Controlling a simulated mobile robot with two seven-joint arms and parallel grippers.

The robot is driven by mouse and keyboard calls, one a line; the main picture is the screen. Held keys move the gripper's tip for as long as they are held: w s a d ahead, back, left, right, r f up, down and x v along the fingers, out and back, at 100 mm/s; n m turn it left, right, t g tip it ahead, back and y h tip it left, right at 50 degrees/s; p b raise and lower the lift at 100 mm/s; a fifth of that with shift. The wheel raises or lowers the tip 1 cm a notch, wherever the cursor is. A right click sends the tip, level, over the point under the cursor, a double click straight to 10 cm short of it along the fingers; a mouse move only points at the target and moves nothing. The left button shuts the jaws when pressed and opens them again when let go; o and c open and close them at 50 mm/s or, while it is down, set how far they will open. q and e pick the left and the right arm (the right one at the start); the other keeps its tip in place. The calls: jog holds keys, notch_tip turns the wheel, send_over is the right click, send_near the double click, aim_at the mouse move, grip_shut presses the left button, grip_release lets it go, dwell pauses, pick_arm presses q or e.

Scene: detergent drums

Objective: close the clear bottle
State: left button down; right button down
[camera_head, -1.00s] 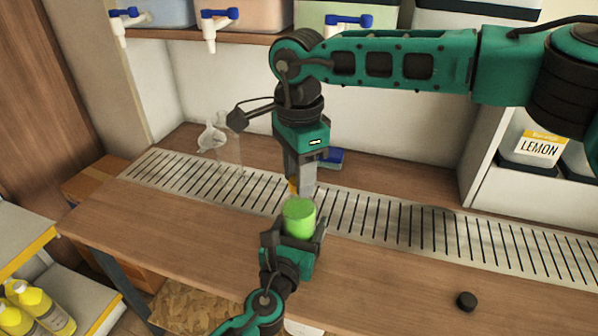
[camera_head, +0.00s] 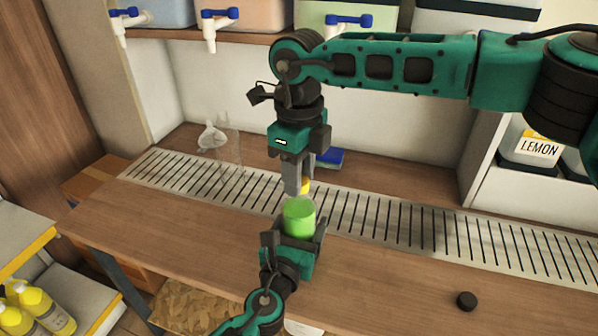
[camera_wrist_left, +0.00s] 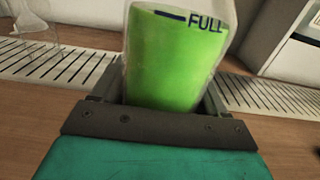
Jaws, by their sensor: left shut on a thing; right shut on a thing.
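The clear bottle (camera_head: 299,220) holds bright green liquid and stands upright over the front of the counter. It fills the middle of the left wrist view (camera_wrist_left: 172,65), where its FULL mark shows near the liquid's top. My left gripper (camera_head: 292,240) is shut around its body.
A black cap (camera_head: 466,301) lies on the counter at the right. A clear funnel (camera_head: 211,137) and an empty clear container (camera_head: 229,150) stand at the back left. A blue item (camera_head: 331,158) lies behind my right gripper. A slotted drain (camera_head: 400,222) crosses the counter.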

jog(key=c, duration=0.8)
grip_release()
jog(key=shift+r, duration=2.25)
jog(key=n, duration=0.1)
jog(key=r+n, duration=0.1)
jog(key=n, duration=0.1)
jog(key=shift+a+r, duration=0.1)
jog(key=shift+r, duration=0.15)
notch_tip(320, 180, up, 2)
jog(key=n, duration=0.4)
jog(key=shift+f, duration=0.1)
